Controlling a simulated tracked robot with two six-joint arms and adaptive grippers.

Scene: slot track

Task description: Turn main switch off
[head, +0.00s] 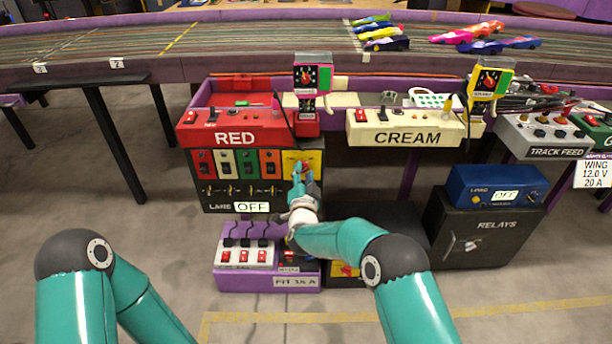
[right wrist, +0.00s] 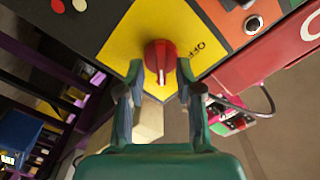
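The main switch is a red rotary knob (right wrist: 160,58) on a yellow panel (right wrist: 128,42) in the right wrist view. Its white pointer line runs upright in that picture, and part of the word OFF shows right of it. In the head view the yellow panel (head: 314,157) is at the upper right of the lane box, and my gripper hides most of the knob. My right gripper (right wrist: 159,72) is open, with one fingertip on each side of the knob and small gaps visible. It also shows in the head view (head: 301,172). My left gripper is out of view.
The lane box has several coloured switch plates (head: 247,163) and a LANE OFF label (head: 251,207). The red control box (head: 235,134) sits just above. A purple fuse tray (head: 240,282) is below. The relay box (head: 480,238) stands to the right.

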